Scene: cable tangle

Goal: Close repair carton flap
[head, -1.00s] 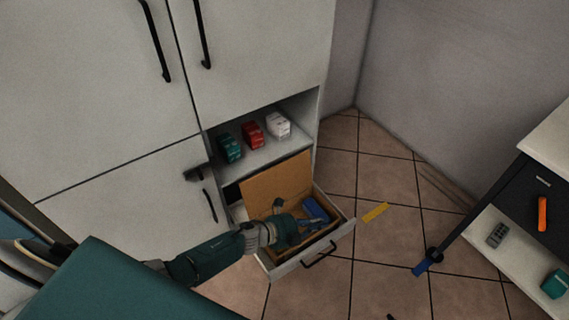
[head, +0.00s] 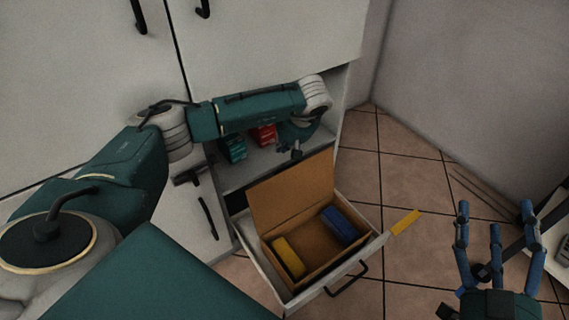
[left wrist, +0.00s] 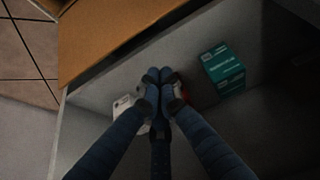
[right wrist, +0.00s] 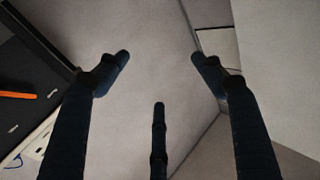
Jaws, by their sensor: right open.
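The brown repair carton (head: 262,237) sits in an open drawer (head: 293,302). Its flap (head: 291,190) stands up, tilted back toward the cabinet; the carton is open at the top. A yellow block (head: 287,257) and a blue block (head: 340,226) lie inside. My left gripper (head: 297,150) is above and behind the flap, in front of the shelf. In the left wrist view its fingertips (left wrist: 161,76) are together with nothing seen between them, and the flap (left wrist: 115,32) shows ahead, apart from them. My right gripper (head: 494,210) is open and empty, right of the drawer.
A teal box (head: 234,148) and a red box (head: 264,136) stand on the open shelf (head: 233,178); my left arm partly covers this area. A yellow strip (head: 406,222) lies by the drawer's right corner. Tiled floor (head: 405,175) is clear between drawer and wall. A bench stands far right.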

